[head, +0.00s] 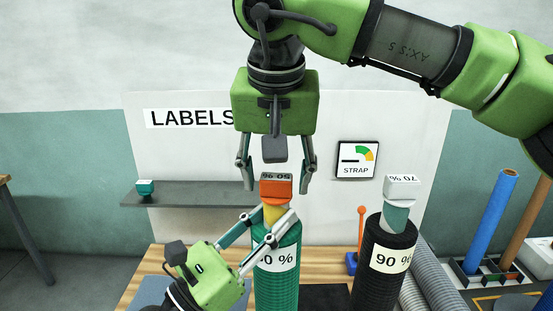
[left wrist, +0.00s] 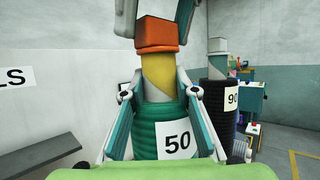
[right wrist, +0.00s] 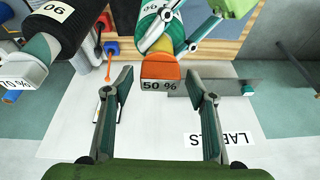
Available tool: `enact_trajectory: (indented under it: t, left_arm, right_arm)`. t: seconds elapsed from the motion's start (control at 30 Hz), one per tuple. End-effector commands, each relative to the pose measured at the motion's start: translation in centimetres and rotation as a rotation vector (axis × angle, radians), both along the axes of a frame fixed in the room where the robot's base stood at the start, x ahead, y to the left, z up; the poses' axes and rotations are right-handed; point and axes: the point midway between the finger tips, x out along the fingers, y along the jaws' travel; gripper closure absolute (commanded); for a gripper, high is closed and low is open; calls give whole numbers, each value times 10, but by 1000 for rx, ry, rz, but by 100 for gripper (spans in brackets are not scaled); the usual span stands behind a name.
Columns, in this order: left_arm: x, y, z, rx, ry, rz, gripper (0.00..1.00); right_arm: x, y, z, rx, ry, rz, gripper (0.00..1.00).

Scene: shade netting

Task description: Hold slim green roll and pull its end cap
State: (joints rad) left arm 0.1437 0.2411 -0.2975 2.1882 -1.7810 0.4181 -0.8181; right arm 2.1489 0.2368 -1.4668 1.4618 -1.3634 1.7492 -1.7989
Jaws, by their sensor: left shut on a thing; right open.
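The slim green roll (head: 276,285) stands upright on the wooden table, with a "50 %" label facing the left wrist view. A yellow core (left wrist: 157,74) rises from its top and carries the orange end cap (head: 276,188), marked "50 %". My left gripper (head: 270,226) is shut on the roll near its top, one finger on each side. My right gripper (head: 275,178) points down from above and is open. Its fingers are spread on either side of the orange cap, apart from it. The right wrist view shows the cap (right wrist: 160,74) between and beyond the fingertips.
A black roll (head: 378,262) labelled "90 %" stands to the right with a white "70 %" cap (head: 402,187). A grey shelf (head: 190,194) holds a small teal cap (head: 145,187) at left. An orange-handled blue tool (head: 361,240) stands between the rolls.

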Motion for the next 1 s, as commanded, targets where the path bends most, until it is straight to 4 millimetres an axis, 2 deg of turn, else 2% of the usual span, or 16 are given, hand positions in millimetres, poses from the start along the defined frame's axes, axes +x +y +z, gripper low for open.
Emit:
enact_trajectory:
  t: [0.2, 0.67, 0.7, 0.8, 0.9, 1.0]
  left_arm:
    - [0, 0, 0, 0, 0, 0, 100]
    - [0, 0, 0, 0, 0, 0, 100]
    - [0, 0, 0, 0, 0, 0, 100]
    - [0, 0, 0, 0, 0, 0, 100]
    - [0, 0, 0, 0, 0, 0, 100]
    - [0, 0, 0, 0, 0, 0, 100]
  right_arm:
    - [3, 0, -9, 0, 0, -1, 49]
    - [3, 0, -9, 1, -1, -1, 49]
    - [3, 0, -9, 1, -1, -1, 51]
    - [3, 0, -9, 1, -1, -1, 77]
    - [3, 0, -9, 1, -1, -1, 98]
    - [3, 0, -9, 1, -1, 0, 98]
